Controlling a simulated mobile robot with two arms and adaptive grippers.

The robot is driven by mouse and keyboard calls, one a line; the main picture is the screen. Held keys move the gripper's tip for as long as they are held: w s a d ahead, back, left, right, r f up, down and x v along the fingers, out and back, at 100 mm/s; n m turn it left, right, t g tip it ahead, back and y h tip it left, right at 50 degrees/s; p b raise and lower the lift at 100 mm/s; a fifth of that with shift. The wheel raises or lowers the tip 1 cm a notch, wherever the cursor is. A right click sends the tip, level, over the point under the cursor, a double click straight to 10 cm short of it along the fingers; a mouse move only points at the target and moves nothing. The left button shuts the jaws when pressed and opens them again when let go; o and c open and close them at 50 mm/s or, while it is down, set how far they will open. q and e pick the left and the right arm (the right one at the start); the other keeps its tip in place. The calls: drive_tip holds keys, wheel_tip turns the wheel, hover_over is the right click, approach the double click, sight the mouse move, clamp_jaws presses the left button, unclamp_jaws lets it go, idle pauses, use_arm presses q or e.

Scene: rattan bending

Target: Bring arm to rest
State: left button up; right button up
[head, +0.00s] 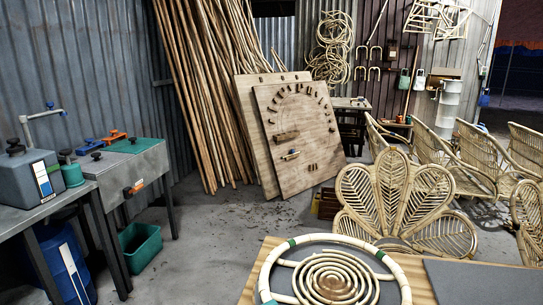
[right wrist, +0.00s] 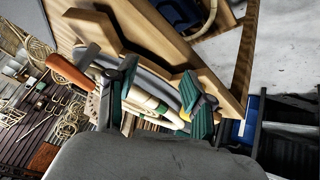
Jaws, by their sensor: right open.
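My right gripper (right wrist: 160,88) shows in the right wrist view, with its two dark fingers apart. It is open. Pale rattan pieces with green bands (right wrist: 147,104) show beyond and between the fingers; I cannot tell how far away they are, and nothing is seen clamped. Neither gripper nor arm shows in the head view. There, a round rattan frame (head: 405,284) with green bands lies on the wooden worktable (head: 247,291) at the bottom, around a rattan spiral (head: 335,279).
A petal-backed rattan chair (head: 396,199) stands just behind the worktable. Pegged boards (head: 300,160) and long poles (head: 200,90) lean behind. The middle floor is clear.

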drive_tip(key=s+f+m+g, duration=0.1)
drive_tip(key=s+f+g, duration=0.35)
drive_tip(key=s, duration=0.65)
wheel_tip(320, 180, down, 26)
drive_tip(key=s+g, duration=0.1)
drive_tip(key=s+f+g, duration=0.1)
drive_tip(key=s+f, duration=0.7)
drive_tip(key=f, duration=0.3)
drive_tip(key=shift+d+y, duration=0.3)
drive_tip(key=shift+d, duration=0.05)
drive_tip(key=shift+g, duration=0.25)
drive_tip(key=s+f, duration=0.1)
drive_tip(key=s, duration=0.1)
drive_tip(key=s+d+f, duration=0.1)
drive_tip(key=s+f, duration=0.1)
drive_tip(key=s, duration=0.1)
drive_tip(key=s+f, duration=0.1)
drive_tip(key=s, duration=0.2)
drive_tip(key=shift+s+d+f, duration=0.25)
drive_tip(key=shift+d+f, duration=0.05)
drive_tip(key=shift+c, duration=0.2)
